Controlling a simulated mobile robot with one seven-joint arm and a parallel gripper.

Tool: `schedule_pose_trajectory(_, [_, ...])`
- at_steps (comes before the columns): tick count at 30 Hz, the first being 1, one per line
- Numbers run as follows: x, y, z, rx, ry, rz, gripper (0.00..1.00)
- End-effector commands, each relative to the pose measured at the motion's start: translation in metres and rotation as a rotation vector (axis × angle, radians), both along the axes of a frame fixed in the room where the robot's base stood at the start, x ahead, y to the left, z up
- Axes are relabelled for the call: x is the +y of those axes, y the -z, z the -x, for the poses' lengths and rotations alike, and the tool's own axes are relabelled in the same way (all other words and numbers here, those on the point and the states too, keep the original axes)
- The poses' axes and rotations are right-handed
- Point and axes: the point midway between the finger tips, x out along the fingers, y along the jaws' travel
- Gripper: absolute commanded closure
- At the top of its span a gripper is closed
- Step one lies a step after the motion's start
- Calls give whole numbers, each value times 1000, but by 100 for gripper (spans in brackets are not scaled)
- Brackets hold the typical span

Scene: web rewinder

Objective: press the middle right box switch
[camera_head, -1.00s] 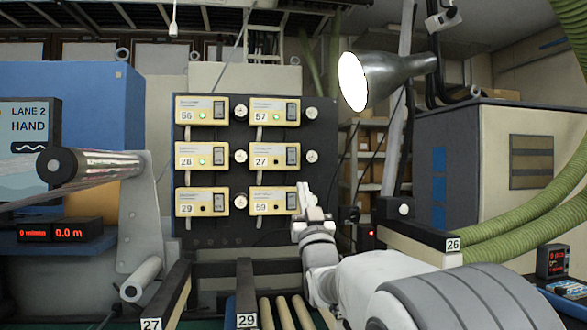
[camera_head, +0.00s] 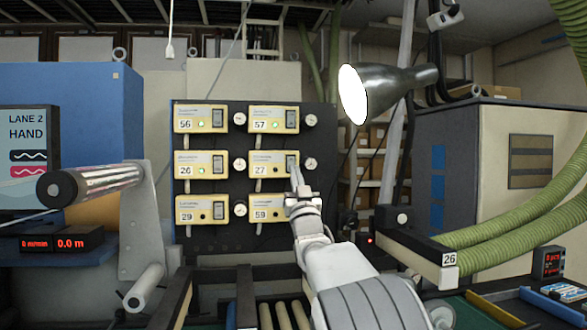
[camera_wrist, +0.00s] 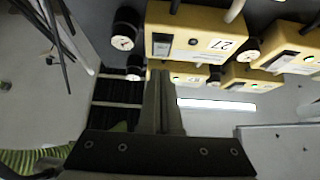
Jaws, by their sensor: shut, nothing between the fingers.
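The middle right box (camera_head: 273,158), yellow and labelled 27, is on a dark panel. Its switch (camera_head: 291,160) is a dark rocker on a grey plate at the right of the box. My gripper (camera_head: 296,172) is shut and empty, its tips overlapping the lower part of this switch in the head view. In the wrist view, box 27 (camera_wrist: 205,22) appears upside down, with its dark switch (camera_wrist: 161,45) just above the fingertips (camera_wrist: 160,72). The lamp on box 27 looks dark there. Contact with the switch cannot be told.
Other yellow boxes surround it: box 57 (camera_head: 272,112) above, box 59 (camera_head: 262,202) below, and a left column with box 28 (camera_head: 193,158). A round gauge (camera_head: 311,164) sits right of the switch. A lamp (camera_head: 385,85) hangs at the right.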

Motion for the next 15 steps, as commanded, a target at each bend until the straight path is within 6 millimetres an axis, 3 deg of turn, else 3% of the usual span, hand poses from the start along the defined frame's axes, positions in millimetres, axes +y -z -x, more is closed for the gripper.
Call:
schedule_pose_trajectory(6, [5, 2, -21, 0, 0, 1, 100])
schedule_pose_trajectory(15, [6, 4, -28, 0, 0, 0, 100])
